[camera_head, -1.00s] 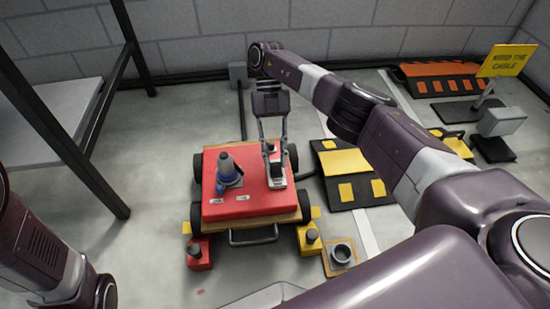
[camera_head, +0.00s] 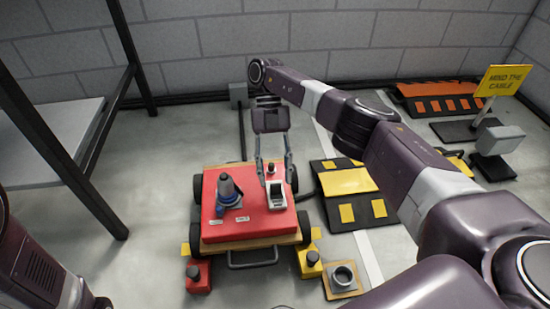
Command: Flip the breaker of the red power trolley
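The red power trolley (camera_head: 240,217) stands on the floor in the middle of the view. On its top, right of centre, is a light grey box with a dark face (camera_head: 277,195), which looks like the breaker. Its lever position is too small to tell. A grey and blue plug-like part (camera_head: 228,194) stands on the trolley's left half. The fingertips are close behind the breaker; contact cannot be told. My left arm shows at the lower left, its gripper out of view.
A small dark knob (camera_head: 272,168) is at the trolley's back. Yellow-black cable ramps (camera_head: 345,182) lie to its right. Red (camera_head: 198,278) and yellow (camera_head: 309,264) blocks stand in front. A shelf (camera_head: 50,140) is at the left; the floor between is clear.

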